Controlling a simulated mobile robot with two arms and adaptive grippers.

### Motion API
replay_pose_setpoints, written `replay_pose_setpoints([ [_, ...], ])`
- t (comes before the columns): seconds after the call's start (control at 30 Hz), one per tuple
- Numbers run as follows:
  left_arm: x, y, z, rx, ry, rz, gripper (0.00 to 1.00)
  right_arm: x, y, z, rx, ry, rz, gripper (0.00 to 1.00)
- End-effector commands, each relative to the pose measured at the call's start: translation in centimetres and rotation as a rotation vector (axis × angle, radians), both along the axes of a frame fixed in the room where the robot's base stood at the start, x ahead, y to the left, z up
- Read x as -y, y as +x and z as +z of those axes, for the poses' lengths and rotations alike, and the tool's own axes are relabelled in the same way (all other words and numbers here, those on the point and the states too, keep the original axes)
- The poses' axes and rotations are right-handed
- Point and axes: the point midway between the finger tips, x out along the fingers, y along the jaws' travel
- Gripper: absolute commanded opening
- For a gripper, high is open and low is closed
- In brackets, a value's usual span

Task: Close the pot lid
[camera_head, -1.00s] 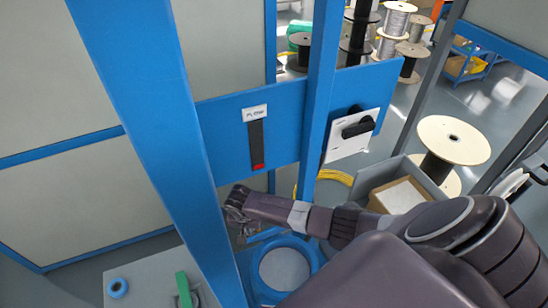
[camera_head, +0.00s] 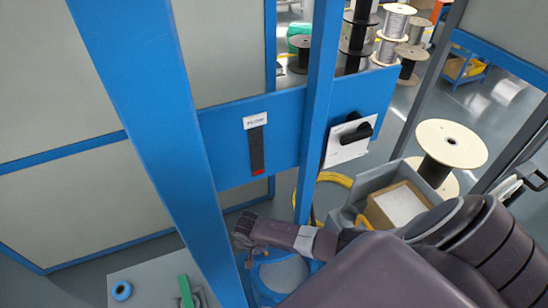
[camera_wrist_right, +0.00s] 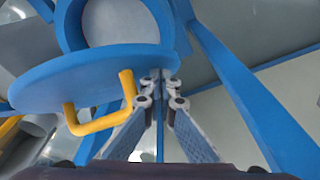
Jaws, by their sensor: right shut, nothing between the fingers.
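The pot lid (camera_wrist_right: 60,83) is a blue disc with a yellow handle (camera_wrist_right: 105,122) in the right wrist view. It stands tilted beside a blue rim (camera_wrist_right: 170,18) around a round grey opening. The blue pot, with its grey round middle (camera_head: 283,272), is partly hidden behind my right arm in the head view. My right gripper (camera_wrist_right: 160,76) is shut and empty, its fingertips at the lid's right edge. I cannot tell whether they touch it. In the head view the right gripper (camera_head: 243,230) is above and left of the pot. My left gripper is not in view.
A blue post (camera_head: 165,150) and a thinner blue post (camera_head: 316,115) rise near the arm. A blue crossbar holds a black switch (camera_head: 356,130). A grey bin with a box (camera_head: 400,203) is at right. A grey table (camera_head: 140,285) is at lower left.

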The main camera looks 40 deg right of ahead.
Motion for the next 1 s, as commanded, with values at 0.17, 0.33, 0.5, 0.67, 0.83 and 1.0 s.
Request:
replay_pose_setpoints([
  [0.17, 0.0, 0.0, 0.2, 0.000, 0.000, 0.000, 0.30, -0.4, -1.4, -1.1, -0.003, 0.001, 0.001, 0.00],
  [0.33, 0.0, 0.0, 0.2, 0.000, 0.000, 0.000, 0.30, -0.5, -2.0, -1.6, -0.002, 0.001, 0.000, 0.00],
  [0.5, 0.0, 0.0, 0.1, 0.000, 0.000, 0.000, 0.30, -0.6, -2.4, -2.2, -0.002, 0.001, 0.000, 0.00],
  [0.67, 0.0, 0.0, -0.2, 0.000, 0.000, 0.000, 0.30, -0.9, -3.3, -3.3, -0.004, 0.002, 0.000, 0.00],
  [0.83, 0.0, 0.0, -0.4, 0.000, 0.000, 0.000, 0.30, -1.0, -4.0, -4.2, -0.001, 0.002, -0.001, 0.00],
  [1.0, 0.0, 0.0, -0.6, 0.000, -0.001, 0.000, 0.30, -1.1, -4.2, -4.6, -0.001, 0.001, 0.000, 0.00],
])
